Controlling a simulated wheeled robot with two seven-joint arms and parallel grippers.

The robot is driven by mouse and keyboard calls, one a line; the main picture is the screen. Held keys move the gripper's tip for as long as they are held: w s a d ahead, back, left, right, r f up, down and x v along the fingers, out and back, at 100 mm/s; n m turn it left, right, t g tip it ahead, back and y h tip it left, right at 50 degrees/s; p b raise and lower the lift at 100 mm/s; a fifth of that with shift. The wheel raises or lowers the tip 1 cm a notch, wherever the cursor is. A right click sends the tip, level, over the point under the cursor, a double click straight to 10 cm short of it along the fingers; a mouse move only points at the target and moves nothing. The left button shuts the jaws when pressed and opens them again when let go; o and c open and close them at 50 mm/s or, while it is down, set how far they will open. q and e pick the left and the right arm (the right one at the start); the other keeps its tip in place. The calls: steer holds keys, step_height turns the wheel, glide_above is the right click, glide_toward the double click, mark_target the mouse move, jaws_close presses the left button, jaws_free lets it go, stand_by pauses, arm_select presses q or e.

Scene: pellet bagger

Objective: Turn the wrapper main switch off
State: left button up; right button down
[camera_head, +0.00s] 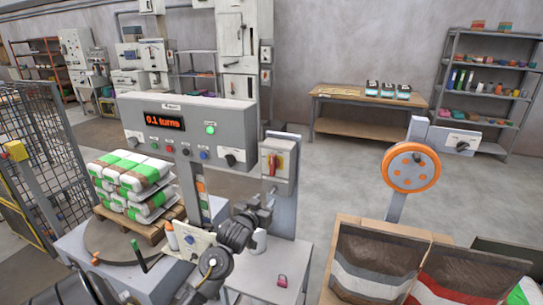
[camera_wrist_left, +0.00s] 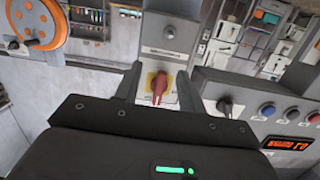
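The wrapper main switch, a red rotary handle on a yellow plate (camera_head: 272,163), is on a grey box right of the control panel. In the left wrist view the red handle (camera_wrist_left: 158,86) points roughly along the picture's vertical, between and beyond my two fingers. My left gripper (camera_head: 268,200) is below the switch box in the head view. In the left wrist view its fingers (camera_wrist_left: 155,88) are spread apart with nothing between them touching visibly. Whether a fingertip touches the box cannot be told. My right gripper is not in view.
The control panel (camera_head: 190,135) shows "0.1 turns" and a lit green lamp (camera_head: 211,129). A pallet stacked with white and green bags (camera_head: 130,185) stands at left. An orange handwheel (camera_head: 411,167) is at right. Open floor lies behind the switch post.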

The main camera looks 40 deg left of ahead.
arm_select(q)
steer(key=t, duration=0.2)
glide_toward(271, 162)
steer(key=s+d, duration=0.1)
steer(key=shift+n+y, duration=0.3)
steer(key=shift+y, duration=0.1)
steer(key=p+x, duration=0.3)
steer(key=x, duration=0.6)
steer(key=shift+w+r, duration=0.1)
steer(key=shift+w+a, duration=0.25)
steer(key=shift+w, duration=0.45)
